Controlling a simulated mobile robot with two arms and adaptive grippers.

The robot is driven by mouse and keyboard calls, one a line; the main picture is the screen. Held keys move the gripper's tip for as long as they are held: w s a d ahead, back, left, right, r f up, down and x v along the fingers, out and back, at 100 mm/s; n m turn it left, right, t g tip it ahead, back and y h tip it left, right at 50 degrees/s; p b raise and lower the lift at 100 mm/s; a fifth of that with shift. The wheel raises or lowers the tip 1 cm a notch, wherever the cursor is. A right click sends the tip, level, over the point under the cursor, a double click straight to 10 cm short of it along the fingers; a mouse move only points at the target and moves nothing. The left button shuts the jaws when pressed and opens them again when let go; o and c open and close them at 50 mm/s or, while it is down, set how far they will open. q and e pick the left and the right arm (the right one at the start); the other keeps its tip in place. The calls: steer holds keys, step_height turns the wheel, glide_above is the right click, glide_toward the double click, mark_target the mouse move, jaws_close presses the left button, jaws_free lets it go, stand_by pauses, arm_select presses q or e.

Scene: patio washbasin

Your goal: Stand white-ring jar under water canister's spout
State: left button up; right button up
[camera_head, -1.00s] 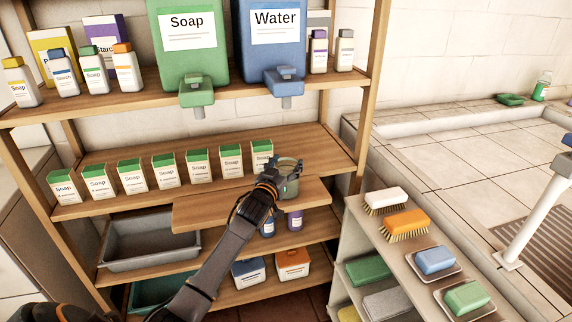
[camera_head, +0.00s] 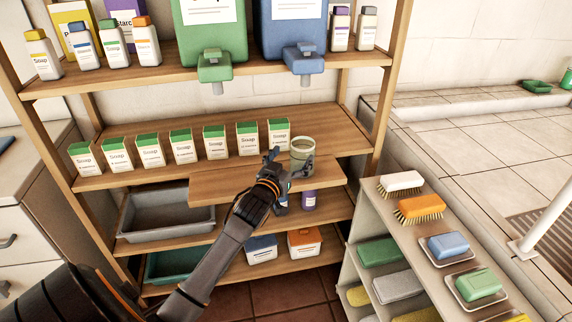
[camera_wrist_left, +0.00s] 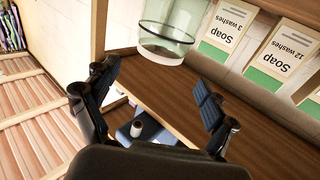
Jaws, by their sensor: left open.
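A clear, greenish jar (camera_head: 302,153) with a pale ring stands upright on the light pull-out board (camera_head: 215,186). It also shows at the top of the left wrist view (camera_wrist_left: 166,36). The blue water canister (camera_head: 290,35) is on the shelf above, its label cut off by the frame. Its blue spout (camera_head: 304,60) is roughly straight above the jar in the picture. My left gripper (camera_head: 288,168) is open and empty, just in front of the jar and apart from it. Its spread fingers show in the left wrist view (camera_wrist_left: 155,92). My right gripper is not in view.
A row of soap boxes (camera_head: 182,146) lines the shelf behind the board, ending close to the jar. A grey bin (camera_head: 168,218) sits lower. Brushes and sponges fill a side rack (camera_head: 425,250) at right.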

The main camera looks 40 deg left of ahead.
arm_select(q)
steer(key=v, duration=0.5)
steer(key=s+d+f+m+g+h, duration=0.1)
steer(key=s+d+f+g+h, duration=0.1)
steer(key=d+f, duration=0.55)
steer(key=s+d+f+m+g+h, duration=0.15)
steer(key=d+f, duration=0.35)
steer(key=f, duration=0.6)
steer(key=s+d+f+g, duration=0.1)
steer(key=s+f+g, duration=0.15)
steer(key=f, duration=0.55)
steer(key=s+d+f+g, duration=0.1)
steer(key=s+f, duration=0.3)
steer(key=f, duration=0.4)
steer(key=s+d+f+m+g, duration=0.2)
steer(key=s+f+g, duration=0.3)
steer(key=s+f, duration=1.3)
steer(key=s+f+g, duration=0.2)
steer(key=s+f, duration=0.2)
steer(key=s, duration=0.6)
steer(key=s+f+g, duration=0.2)
steer(key=s+f, duration=0.2)
steer(key=s, duration=0.7)
steer(key=shift+f+g, duration=0.15)
steer(key=shift+g, duration=0.25)
